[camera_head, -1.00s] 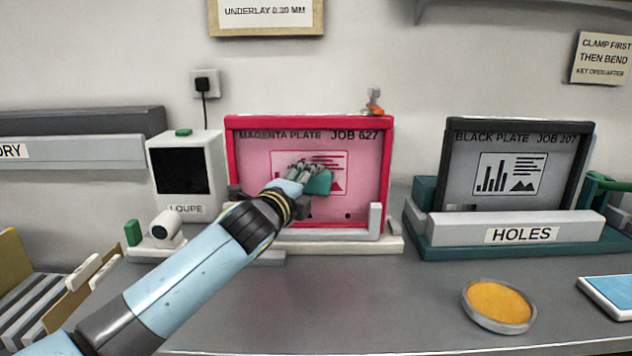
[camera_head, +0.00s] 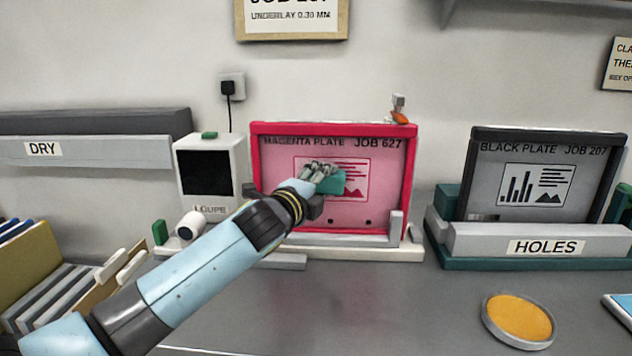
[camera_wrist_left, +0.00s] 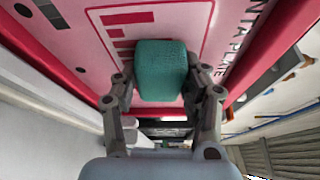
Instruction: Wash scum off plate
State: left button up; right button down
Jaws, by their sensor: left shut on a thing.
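The magenta plate (camera_head: 385,170), marked JOB 627, stands upright in a red frame on a pale base. Its pink face carries a printed box with lines and a chart; it also fills the top of the left wrist view (camera_wrist_left: 95,50). My left gripper (camera_head: 322,174) is in front of the plate's middle, shut on a teal sponge-like block (camera_head: 333,183). In the left wrist view the block (camera_wrist_left: 161,70) sits between both fingers, against or very close to the plate's face. I cannot tell whether it touches. No distinct scum shows. My right gripper is not in view.
A black plate (camera_head: 541,176) stands in a holder labelled HOLES at right. A round dish with an orange pad (camera_head: 519,317) lies on the bench in front. The LOUPE unit (camera_head: 209,169) stands left of the magenta plate. The front middle of the bench is clear.

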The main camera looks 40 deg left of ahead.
aim_at(367, 178)
pick_arm(q)
jog(key=shift+w+d+r, duration=0.1)
jog(key=shift+w+d, duration=0.6)
jog(key=shift+d, duration=0.45)
jog(key=shift+w+d+f, duration=0.1)
jog(key=shift+w+d, duration=0.6)
jog(key=shift+d, duration=0.45)
jog(key=shift+w+d+r, duration=0.1)
jog(key=shift+w+d, duration=0.6)
jog(key=shift+d, duration=0.45)
jog(key=shift+s+a+p, duration=0.2)
jog(key=shift+s+a, duration=0.6)
jog(key=shift+a, duration=0.5)
jog(key=shift+s+a+p, duration=0.2)
jog(key=shift+s+a, duration=0.6)
jog(key=shift+a, duration=0.55)
jog(key=shift+s+a+p, duration=0.2)
jog(key=shift+s+a, duration=0.6)
jog(key=shift+a, duration=0.5)
jog(key=s+d, duration=0.3)
jog(key=s, duration=0.2)
jog(key=shift+d, duration=0.15)
jog(key=shift+s, duration=0.1)
jog(key=shift+s+d, duration=0.4)
jog(key=shift+s, duration=0.25)
jog(key=shift+s+d, duration=0.35)
jog(key=shift+s, duration=0.25)
